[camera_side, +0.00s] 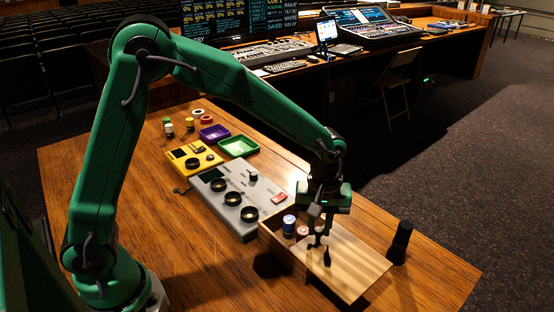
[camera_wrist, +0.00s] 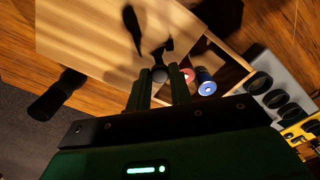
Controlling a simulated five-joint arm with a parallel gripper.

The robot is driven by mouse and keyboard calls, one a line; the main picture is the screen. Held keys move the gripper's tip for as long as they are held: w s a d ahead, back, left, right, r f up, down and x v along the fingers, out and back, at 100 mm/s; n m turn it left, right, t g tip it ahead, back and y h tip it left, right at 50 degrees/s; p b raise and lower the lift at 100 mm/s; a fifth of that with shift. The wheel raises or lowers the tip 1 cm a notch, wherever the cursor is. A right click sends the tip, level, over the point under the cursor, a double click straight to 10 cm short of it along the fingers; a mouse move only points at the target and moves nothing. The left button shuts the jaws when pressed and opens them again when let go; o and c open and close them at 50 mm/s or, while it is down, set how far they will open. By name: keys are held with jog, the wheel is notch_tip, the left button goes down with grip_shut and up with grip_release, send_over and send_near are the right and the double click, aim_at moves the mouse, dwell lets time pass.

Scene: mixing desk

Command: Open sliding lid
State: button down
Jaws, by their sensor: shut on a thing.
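A wooden box (camera_side: 272,236) stands near the table's front right, with a pale wooden sliding lid (camera_side: 350,263). The lid is partly open, and an uncovered part of the box shows at its left in the side view. A blue-topped piece (camera_side: 289,224) and a reddish piece (camera_side: 302,232) stand in that opening. In the wrist view the lid (camera_wrist: 85,35) fills the upper left, and the blue piece (camera_wrist: 206,86) and reddish piece (camera_wrist: 188,75) show beside my fingers. My gripper (camera_side: 318,238) is low over the lid, shut on its small grey knob (camera_wrist: 159,74).
A grey control panel (camera_side: 232,200) with black rings lies close left of the box. A yellow panel (camera_side: 193,158), purple tray (camera_side: 214,133) and green tray (camera_side: 239,146) lie farther back. A black cylinder (camera_side: 400,242) stands upright just right of the lid. Bare tabletop lies in front.

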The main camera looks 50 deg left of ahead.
jog(key=shift+d, duration=0.1)
jog(key=c, duration=1.3)
grip_release()
jog(key=shift+o, duration=0.2)
jog(key=shift+r, duration=0.1)
jog(key=shift+r, duration=3.8)
jog(key=shift+r, duration=0.15)
